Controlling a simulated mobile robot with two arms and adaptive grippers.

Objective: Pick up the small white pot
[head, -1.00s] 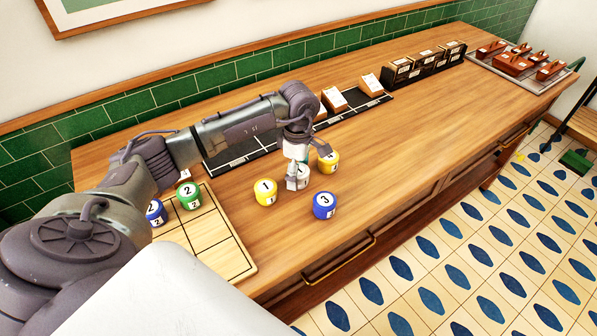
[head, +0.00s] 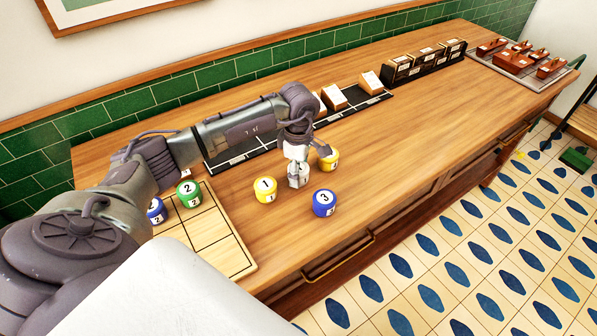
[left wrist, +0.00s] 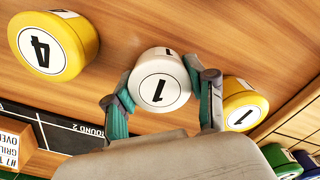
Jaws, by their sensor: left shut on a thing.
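The small white pot (head: 299,180) stands on the wooden counter among the coloured pots, partly hidden by my gripper in the head view. In the left wrist view the white pot (left wrist: 160,76) shows a black 1 on its round top. My left gripper (head: 298,173) reaches down over it, and its two fingers (left wrist: 162,92) are shut on opposite sides of the pot. I cannot tell any gap between pot and counter. My right gripper is in neither view.
Close by stand a yellow 1 pot (head: 265,190), a blue 3 pot (head: 324,203) and a yellow 4 pot (left wrist: 52,46). A wooden grid board (head: 236,262) with green and blue 2 pots lies left.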

